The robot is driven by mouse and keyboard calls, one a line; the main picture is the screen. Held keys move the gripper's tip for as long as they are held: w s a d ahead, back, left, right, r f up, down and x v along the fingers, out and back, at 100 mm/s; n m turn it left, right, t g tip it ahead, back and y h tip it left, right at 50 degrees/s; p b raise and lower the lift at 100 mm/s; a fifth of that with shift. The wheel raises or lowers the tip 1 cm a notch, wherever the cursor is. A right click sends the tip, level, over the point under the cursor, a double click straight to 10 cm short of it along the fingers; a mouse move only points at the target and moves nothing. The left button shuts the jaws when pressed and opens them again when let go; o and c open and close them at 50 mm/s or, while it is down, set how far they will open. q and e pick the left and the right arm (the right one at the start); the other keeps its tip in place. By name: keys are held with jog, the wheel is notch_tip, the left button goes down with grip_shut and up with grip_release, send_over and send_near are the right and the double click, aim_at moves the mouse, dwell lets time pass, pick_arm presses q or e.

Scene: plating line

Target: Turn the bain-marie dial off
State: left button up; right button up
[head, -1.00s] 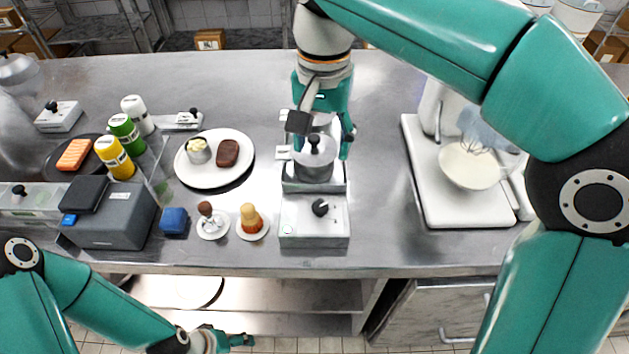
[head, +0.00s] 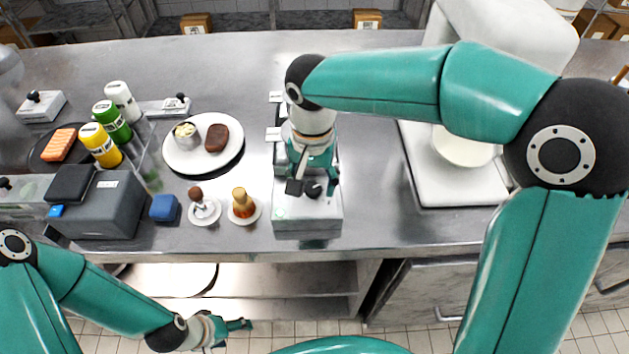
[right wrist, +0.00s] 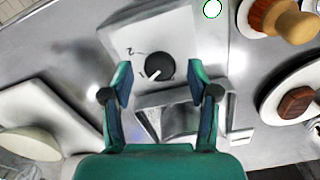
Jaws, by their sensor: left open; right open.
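The bain-marie (head: 305,225) stands at the front edge of the table, a grey box with a black dial on its front panel. In the right wrist view the dial (right wrist: 159,67) is a round black knob with a white pointer mark, turned toward the lower left; a "2" is printed at its upper left. My right gripper (head: 314,188) is open above the dial, which lies beyond and between its fingertips (right wrist: 161,85). I cannot tell if they touch it. My left gripper (head: 238,324) is open and empty, low in front of the table.
A stand mixer and bowl (head: 462,150) are at the right.

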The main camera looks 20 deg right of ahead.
jog(key=shift+f, duration=0.4)
jog(key=shift+c, duration=0.4)
grip_shut()
jog(key=shift+d, duration=0.1)
jog(key=shift+n, duration=0.4)
jog(key=n, duration=0.5)
jog(key=n+p, duration=0.1)
jog(key=n, duration=0.5)
